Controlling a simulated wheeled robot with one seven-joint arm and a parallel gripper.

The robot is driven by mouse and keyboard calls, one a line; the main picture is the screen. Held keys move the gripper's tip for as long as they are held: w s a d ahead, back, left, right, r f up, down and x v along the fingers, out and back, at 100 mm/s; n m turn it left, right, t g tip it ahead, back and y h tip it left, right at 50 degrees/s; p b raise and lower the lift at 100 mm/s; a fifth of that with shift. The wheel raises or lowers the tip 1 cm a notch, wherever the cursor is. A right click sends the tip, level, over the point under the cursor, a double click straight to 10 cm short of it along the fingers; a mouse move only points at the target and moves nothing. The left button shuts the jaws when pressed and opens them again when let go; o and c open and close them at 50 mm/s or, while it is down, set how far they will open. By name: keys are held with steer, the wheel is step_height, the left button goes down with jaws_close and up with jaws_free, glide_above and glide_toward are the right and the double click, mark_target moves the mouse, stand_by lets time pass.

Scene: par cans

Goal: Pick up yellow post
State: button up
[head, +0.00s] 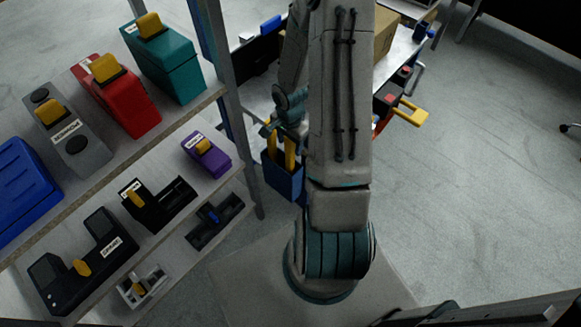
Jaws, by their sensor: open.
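Two upright yellow posts, one at the right (290,152) and one at the left (272,143), stand in a dark blue open box (283,182) just left of my arm's thick link. My gripper (283,130) is at the end of the grey and teal wrist, pointing down over the box, close to the tops of the posts. It is open. Its fingers are small and dark here, and my arm link hides part of the right side. I cannot tell whether a post lies between the fingers or whether they touch it.
A shelf (160,133) at the left holds several boxes with yellow knobs, including a teal box (178,70) and a red box (125,100). A metal shelf upright (232,110) stands near the gripper. A yellow handle (411,113) juts out at the right.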

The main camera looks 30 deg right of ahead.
steer(key=shift+f, duration=0.45)
steer(key=c, duration=1)
steer(key=shift+r, duration=0.1)
